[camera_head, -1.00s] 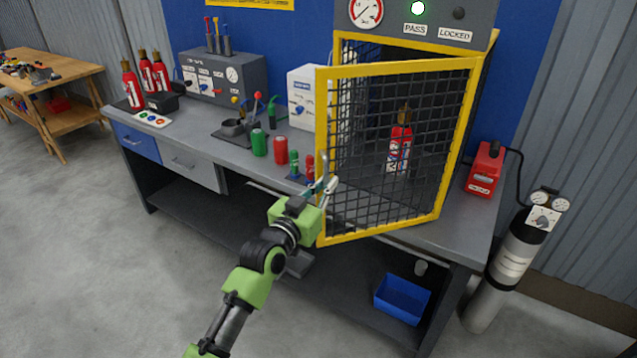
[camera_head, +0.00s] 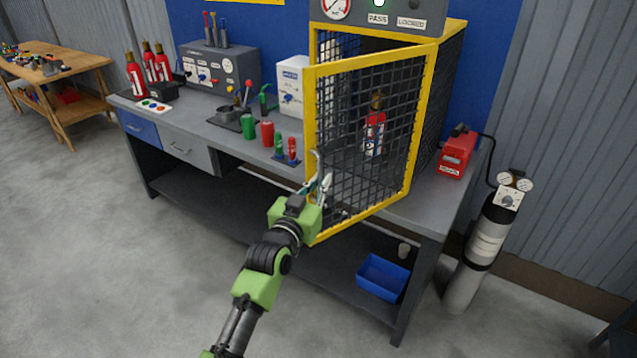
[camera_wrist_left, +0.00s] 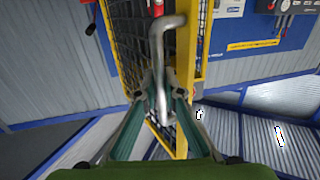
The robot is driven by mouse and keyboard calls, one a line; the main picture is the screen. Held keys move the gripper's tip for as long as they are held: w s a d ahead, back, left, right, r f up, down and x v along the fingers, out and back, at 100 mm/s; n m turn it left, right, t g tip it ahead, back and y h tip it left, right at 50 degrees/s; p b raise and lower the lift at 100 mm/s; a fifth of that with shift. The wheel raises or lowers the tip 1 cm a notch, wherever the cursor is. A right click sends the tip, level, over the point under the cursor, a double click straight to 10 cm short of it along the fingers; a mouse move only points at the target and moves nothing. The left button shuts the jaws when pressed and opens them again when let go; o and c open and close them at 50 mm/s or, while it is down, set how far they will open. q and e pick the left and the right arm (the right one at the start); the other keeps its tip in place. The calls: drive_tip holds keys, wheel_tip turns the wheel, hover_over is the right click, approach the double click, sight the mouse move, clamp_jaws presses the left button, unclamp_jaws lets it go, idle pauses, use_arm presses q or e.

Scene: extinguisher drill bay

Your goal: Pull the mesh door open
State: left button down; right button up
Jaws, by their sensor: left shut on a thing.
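The mesh door (camera_head: 368,130) has a yellow frame and dark wire mesh. It stands part-way open, swung out from the yellow-framed cage on the bench, with its hinge side at the right. My left gripper (camera_head: 320,186) is at the door's free left edge. In the left wrist view my left gripper (camera_wrist_left: 164,98) is shut on the grey bar handle (camera_wrist_left: 158,55), which is fixed to the yellow frame. A red extinguisher (camera_head: 374,132) stands upright inside the cage, seen through the mesh. My right gripper is not in view.
The grey workbench (camera_head: 215,136) carries a green can (camera_head: 249,127), a red can (camera_head: 267,133) and a white box (camera_head: 292,86) left of the door. A red case (camera_head: 457,152) is at the right end. A gas cylinder (camera_head: 483,245) stands on the floor there. The floor in front is clear.

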use_arm(q)
drive_tip(key=c, duration=2.4)
unclamp_jaws()
drive_tip(key=shift+w+r, duration=0.1)
drive_tip(key=shift+s+a, duration=0.15)
drive_tip(key=shift+s, duration=0.15)
drive_tip(key=v, duration=1.1)
drive_tip(key=shift+s+a, duration=0.1)
drive_tip(key=shift+s, duration=0.15)
